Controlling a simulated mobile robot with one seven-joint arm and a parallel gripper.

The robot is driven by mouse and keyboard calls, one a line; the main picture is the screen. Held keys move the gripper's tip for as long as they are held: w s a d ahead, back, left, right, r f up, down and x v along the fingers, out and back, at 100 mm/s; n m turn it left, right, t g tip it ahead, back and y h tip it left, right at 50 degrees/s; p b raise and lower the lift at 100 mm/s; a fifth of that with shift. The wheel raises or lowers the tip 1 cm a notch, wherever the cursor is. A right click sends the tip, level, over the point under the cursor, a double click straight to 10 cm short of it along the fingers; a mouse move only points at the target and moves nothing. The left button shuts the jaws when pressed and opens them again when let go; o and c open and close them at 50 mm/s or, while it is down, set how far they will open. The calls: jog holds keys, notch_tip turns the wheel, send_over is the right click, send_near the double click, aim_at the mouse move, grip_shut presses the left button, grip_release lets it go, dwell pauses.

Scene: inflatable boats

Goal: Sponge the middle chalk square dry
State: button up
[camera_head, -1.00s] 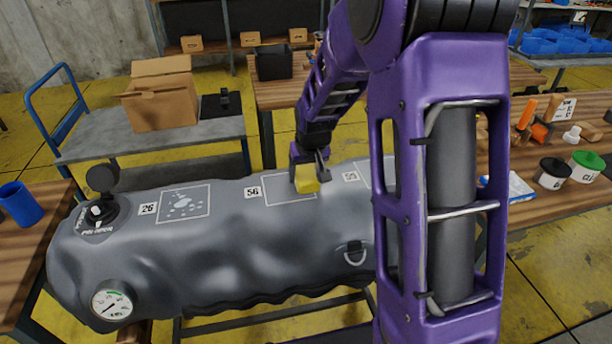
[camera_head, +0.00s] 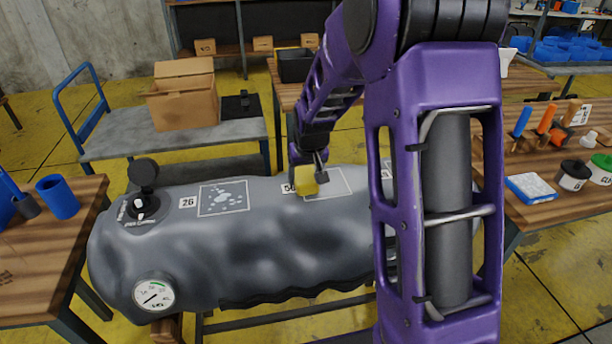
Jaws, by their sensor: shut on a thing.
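The grey inflatable tube (camera_head: 270,255) lies across the middle of the view. The middle chalk square (camera_head: 334,180) is on its top, beside a label reading 56, which is partly covered. The visible part of this square looks plain grey, with no clear drops. My gripper (camera_head: 312,173) is shut on a yellow sponge (camera_head: 306,181). The sponge is at the square's left edge, in front of the label; I cannot tell whether it touches the tube. My arm hides most of the right square.
A black valve (camera_head: 141,205) and a pressure gauge (camera_head: 154,294) are at the tube's left end. A blue cup (camera_head: 58,197) stands on the left table. A cart with a cardboard box (camera_head: 185,95) is behind. The right bench holds tubs and a blue-white packet (camera_head: 531,187).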

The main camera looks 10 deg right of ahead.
jog(key=r, duration=0.1)
jog(key=r+p, duration=0.1)
jog(key=r, duration=0.1)
jog(key=shift+d+r, duration=0.1)
jog(key=shift+d, duration=0.2)
jog(key=shift+r+p, duration=1.5)
jog(key=shift+r, duration=0.8)
